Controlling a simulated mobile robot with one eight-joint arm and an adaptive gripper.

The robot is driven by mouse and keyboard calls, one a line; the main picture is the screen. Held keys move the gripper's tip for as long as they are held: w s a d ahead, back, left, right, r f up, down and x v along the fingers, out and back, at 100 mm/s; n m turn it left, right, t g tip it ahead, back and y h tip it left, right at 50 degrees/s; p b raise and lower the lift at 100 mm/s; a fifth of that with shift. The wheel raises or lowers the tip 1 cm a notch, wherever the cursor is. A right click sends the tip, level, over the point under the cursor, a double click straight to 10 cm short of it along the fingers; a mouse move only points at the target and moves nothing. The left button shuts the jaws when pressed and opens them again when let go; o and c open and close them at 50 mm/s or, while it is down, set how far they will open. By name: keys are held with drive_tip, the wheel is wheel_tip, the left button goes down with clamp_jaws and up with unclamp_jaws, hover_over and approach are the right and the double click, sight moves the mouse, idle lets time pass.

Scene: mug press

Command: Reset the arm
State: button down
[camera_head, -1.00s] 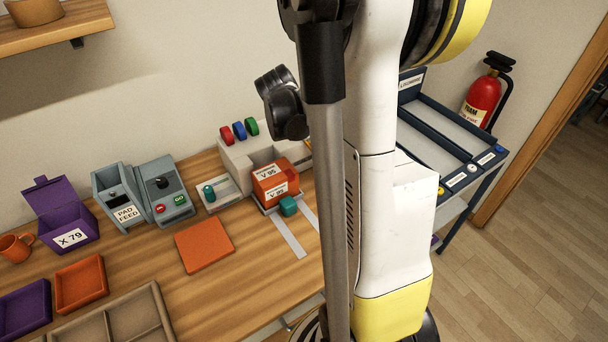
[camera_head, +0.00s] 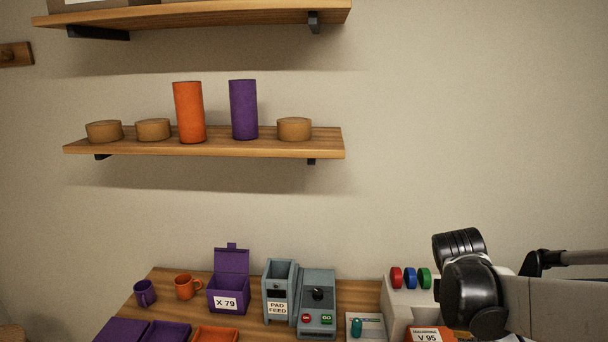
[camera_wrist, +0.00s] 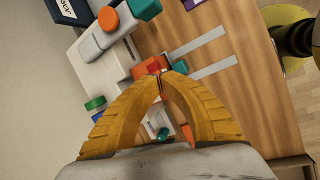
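My gripper (camera_wrist: 160,82) shows in the wrist view with its two yellow fingers arched together and the tips meeting. I see nothing held between them. Behind the fingertips lies the orange-red box (camera_wrist: 150,66) at the pale machine, with the tabletop beyond. In the head view my arm reaches in at the lower right, in front of the machine (camera_head: 398,300) with red, blue and green knobs. The fingers are not visible in the head view. The orange box labelled V 95 (camera_head: 428,334) is cut off by the bottom edge.
A purple mug (camera_head: 145,292), an orange mug (camera_head: 184,288), the purple X 79 box (camera_head: 229,297), the PAD FEED unit (camera_head: 279,290) and a grey control unit (camera_head: 317,305) stand on the table. A wall shelf (camera_head: 205,149) holds orange and purple cylinders and several tan discs.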

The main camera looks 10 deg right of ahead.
drive_tip(key=s+a+r+m+t+y+b, duration=0.1)
drive_tip(key=a+m, duration=0.4)
drive_tip(key=a, duration=0.6)
drive_tip(key=s+a+m+t+y+b, duration=0.2)
drive_tip(key=s+a+m+t+y, duration=0.1)
drive_tip(key=a, duration=0.9)
drive_tip(key=s+m+t, duration=0.1)
drive_tip(key=s+m, duration=0.1)
drive_tip(key=m, duration=0.1)
drive_tip(key=shift+r+t, duration=0.3)
drive_tip(key=shift+r, duration=0.1)
